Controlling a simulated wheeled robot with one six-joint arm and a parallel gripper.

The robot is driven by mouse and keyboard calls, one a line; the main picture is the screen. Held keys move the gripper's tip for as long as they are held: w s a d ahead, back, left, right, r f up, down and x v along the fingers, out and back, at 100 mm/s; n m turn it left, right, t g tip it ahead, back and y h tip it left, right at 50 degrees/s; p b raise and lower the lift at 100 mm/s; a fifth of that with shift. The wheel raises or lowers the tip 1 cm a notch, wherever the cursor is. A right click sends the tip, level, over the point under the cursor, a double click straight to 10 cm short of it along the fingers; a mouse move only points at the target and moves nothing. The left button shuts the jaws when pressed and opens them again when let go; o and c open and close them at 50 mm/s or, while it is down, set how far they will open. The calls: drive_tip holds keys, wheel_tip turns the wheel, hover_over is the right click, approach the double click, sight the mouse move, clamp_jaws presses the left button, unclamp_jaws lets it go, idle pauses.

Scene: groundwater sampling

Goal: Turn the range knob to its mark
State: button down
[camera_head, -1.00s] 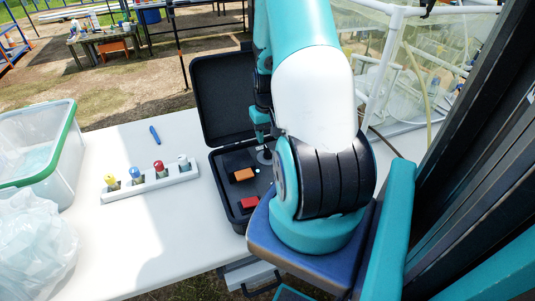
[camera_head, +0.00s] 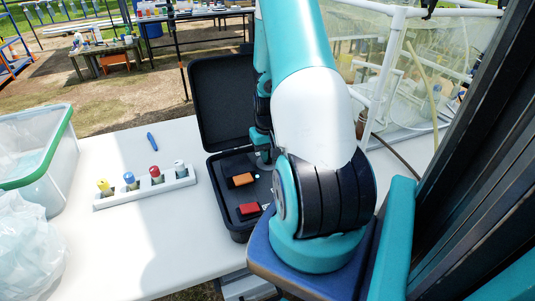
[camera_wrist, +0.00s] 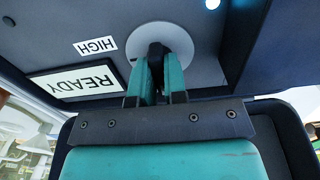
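The range knob (camera_wrist: 156,52) is dark and stands on a pale grey round dial plate (camera_wrist: 183,60) in the wrist view. My gripper (camera_wrist: 157,68) has its two teal fingers on either side of the knob, close against it, and looks shut on it. A white HIGH label (camera_wrist: 96,45) and a READY display (camera_wrist: 78,80) lie left of the dial, upside down. I cannot make out a mark or pointer. In the head view, the open black case (camera_head: 226,214) holds the instrument, and my arm hides much of it and the knob.
The case lid (camera_head: 220,100) stands open behind. An orange and a red block are in the case.

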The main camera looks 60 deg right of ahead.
drive_tip(key=m, duration=0.3)
drive_tip(key=shift+m+p, duration=0.35)
drive_tip(key=shift+m, duration=0.05)
drive_tip(key=m, duration=0.4)
drive_tip(key=shift+m+p, duration=0.3)
drive_tip(key=shift+m, duration=0.1)
drive_tip(key=m, duration=0.5)
drive_tip(key=shift+p, duration=0.3)
drive_tip(key=m, duration=0.4)
drive_tip(key=c, duration=1.1)
unclamp_jaws()
wheel_tip(320, 180, up, 17)
drive_tip(key=shift+r, duration=0.2)
